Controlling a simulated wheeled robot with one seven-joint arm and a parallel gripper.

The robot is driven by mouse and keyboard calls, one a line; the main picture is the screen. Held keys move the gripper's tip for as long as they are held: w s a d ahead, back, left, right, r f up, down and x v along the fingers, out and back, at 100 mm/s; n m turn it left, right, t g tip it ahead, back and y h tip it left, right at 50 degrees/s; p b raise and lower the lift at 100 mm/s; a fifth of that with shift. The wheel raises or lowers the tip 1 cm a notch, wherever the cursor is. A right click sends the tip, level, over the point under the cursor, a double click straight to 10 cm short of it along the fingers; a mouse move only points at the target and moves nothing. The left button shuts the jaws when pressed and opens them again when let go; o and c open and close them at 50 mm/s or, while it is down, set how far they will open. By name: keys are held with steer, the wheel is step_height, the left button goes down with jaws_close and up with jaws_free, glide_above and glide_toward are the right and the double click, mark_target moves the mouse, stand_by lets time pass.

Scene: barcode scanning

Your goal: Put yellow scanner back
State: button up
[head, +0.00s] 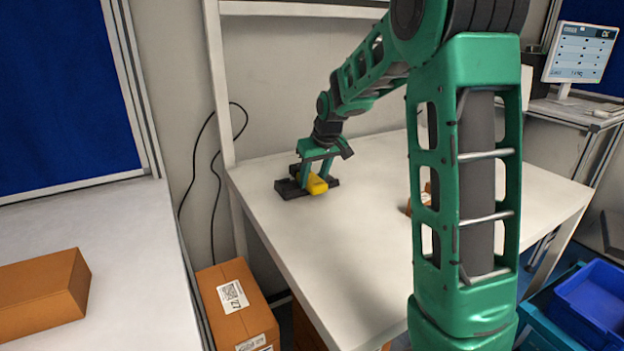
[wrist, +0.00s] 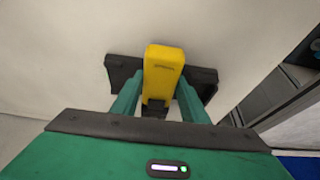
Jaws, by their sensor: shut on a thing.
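The yellow scanner (head: 317,184) is at my gripper, low over the far left part of the white table (head: 350,250). In the wrist view the yellow scanner (wrist: 163,72) lies between the two green fingers of my gripper (wrist: 160,100), which is shut on it. A black holder (head: 290,188) sits on the table at the scanner. In the wrist view the black holder (wrist: 122,70) shows on both sides of the scanner. I cannot tell whether the scanner rests in the holder or is just above it.
A brown box (head: 425,197) on the table is mostly hidden behind my arm. A labelled box (head: 238,300) stands below the table's left side. A monitor (head: 580,53) is at the back right, and blue crates (head: 592,300) are at the lower right. The table's middle is clear.

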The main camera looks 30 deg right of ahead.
steer(key=o, duration=0.9)
steer(key=shift+o, duration=0.2)
steer(key=shift+r, duration=0.1)
steer(key=v, duration=1.2)
steer(key=s+f+m+g, duration=0.1)
steer(key=s+f, duration=0.3)
steer(key=s, duration=0.8)
steer(key=s+f+m+g, duration=0.2)
steer(key=s+f+m, duration=0.1)
steer(key=s, duration=1)
steer(key=s+f+m+g, duration=0.1)
steer(key=s+f, duration=0.4)
steer(key=s, duration=0.7)
steer(key=shift+s+a+f+m+g, duration=0.1)
steer(key=shift+s+m+g, duration=0.15)
steer(key=shift+m, duration=0.45)
